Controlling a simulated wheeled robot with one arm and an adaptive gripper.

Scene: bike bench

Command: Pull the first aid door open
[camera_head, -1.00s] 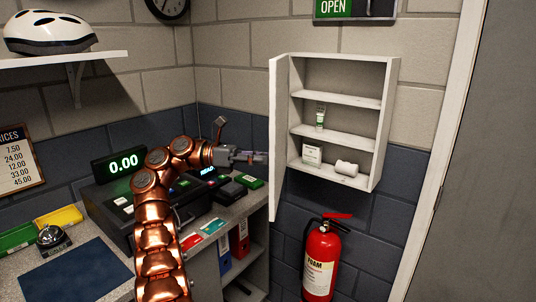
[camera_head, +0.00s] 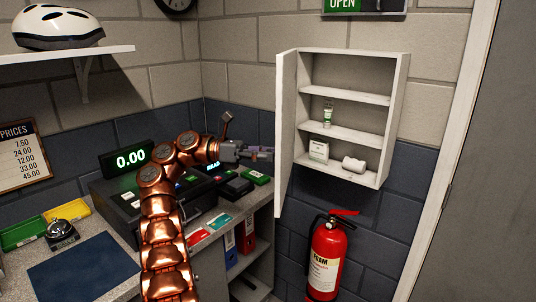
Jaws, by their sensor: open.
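The first aid cabinet (camera_head: 402,110) hangs on the wall at the right, a white box with shelves. Its door (camera_head: 287,130) stands wide open on the left side, seen nearly edge-on, and the inside shows. On the shelves are a tube (camera_head: 327,115), a small white box (camera_head: 318,150) and a white roll (camera_head: 354,164). My gripper (camera_head: 268,154) is open and empty at the end of the copper arm, just left of the door at about the lower shelf's height. I cannot tell whether its fingertips touch the door.
A counter with a cash register (camera_head: 118,200), a card terminal (camera_head: 235,187) and a bell (camera_head: 61,234) lies below my arm. A red fire extinguisher (camera_head: 326,262) hangs under the cabinet. A shelf with a helmet (camera_head: 57,30) is at upper left.

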